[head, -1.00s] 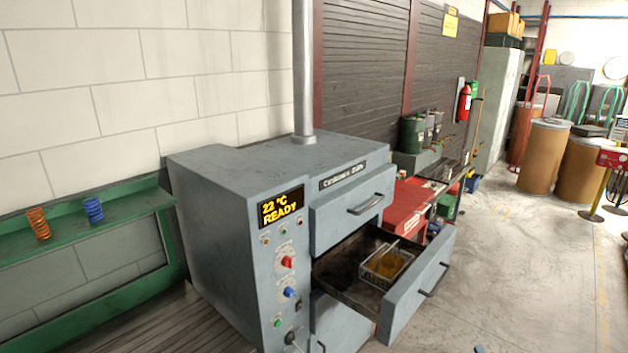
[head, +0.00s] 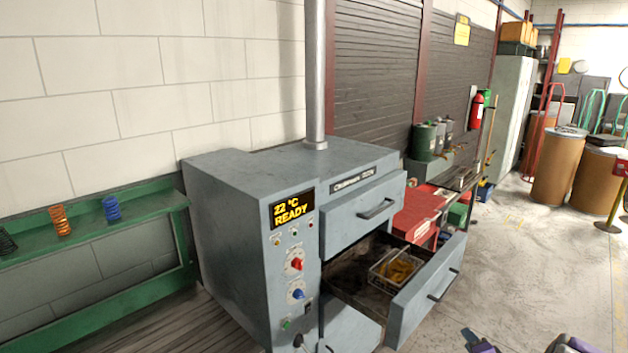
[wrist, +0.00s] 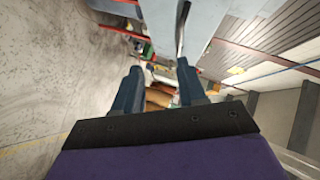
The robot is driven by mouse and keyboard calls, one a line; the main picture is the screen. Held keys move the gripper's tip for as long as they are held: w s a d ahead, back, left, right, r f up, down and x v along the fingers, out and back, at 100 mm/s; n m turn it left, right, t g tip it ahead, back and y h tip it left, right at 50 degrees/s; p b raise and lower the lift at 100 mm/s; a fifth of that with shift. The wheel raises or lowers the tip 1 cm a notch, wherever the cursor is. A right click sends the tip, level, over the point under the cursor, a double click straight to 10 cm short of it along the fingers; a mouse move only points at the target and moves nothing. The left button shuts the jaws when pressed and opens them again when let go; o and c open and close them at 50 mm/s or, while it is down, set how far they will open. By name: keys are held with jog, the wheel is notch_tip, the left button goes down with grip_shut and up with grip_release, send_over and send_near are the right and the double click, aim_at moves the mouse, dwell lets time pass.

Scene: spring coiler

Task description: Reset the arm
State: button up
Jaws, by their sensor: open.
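My gripper shows in the wrist view (wrist: 160,95) with its two blue-grey fingers apart and nothing between them. In the head view, dark and purple parts of my arm show at the bottom right edge, on the floor side of the oven. The grey oven (head: 240,230) stands in the middle, with its display (head: 292,207) reading "22 °C READY". Its middle drawer (head: 425,295) is pulled out, and a wire basket (head: 398,268) with yellow-brown contents sits inside. The upper drawer (head: 365,212) is shut.
A green shelf (head: 150,205) at left holds an orange spring (head: 60,220), a blue spring (head: 112,208) and a dark spring (head: 7,242). A red bench (head: 415,215) stands behind the oven. Brown drums (head: 558,170) stand at the far right. The floor (head: 530,270) at right is clear.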

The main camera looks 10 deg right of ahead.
jog(key=s+a+r+n+g+b, duration=0.1)
jog(key=s+a+r+n+g, duration=0.25)
jog(key=a, duration=0.25)
jog(key=s+a+r+n+g, duration=0.2)
jog(key=a+r, duration=0.3)
jog(key=a, duration=0.1)
jog(key=s+a+r+n+g+b, duration=0.1)
jog(key=s+a+r+n+g, duration=0.2)
jog(key=a, duration=0.4)
jog(key=s+a+r+n+g, duration=0.2)
jog(key=s+a, duration=0.5)
jog(key=s, duration=0.3)
jog(key=s+a+r+n+g+y+b, duration=0.1)
jog(key=s+a+r+n+g, duration=0.1)
jog(key=s+a, duration=0.5)
jog(key=s+a+r+n+g+y, duration=0.1)
jog(key=s+a, duration=0.6)
jog(key=s, duration=0.8)
jog(key=r+n+g, duration=0.1)
jog(key=n+g, duration=0.1)
jog(key=shift+s+a+r+g+b, duration=0.15)
jog(key=shift+a+r+g+b, duration=0.2)
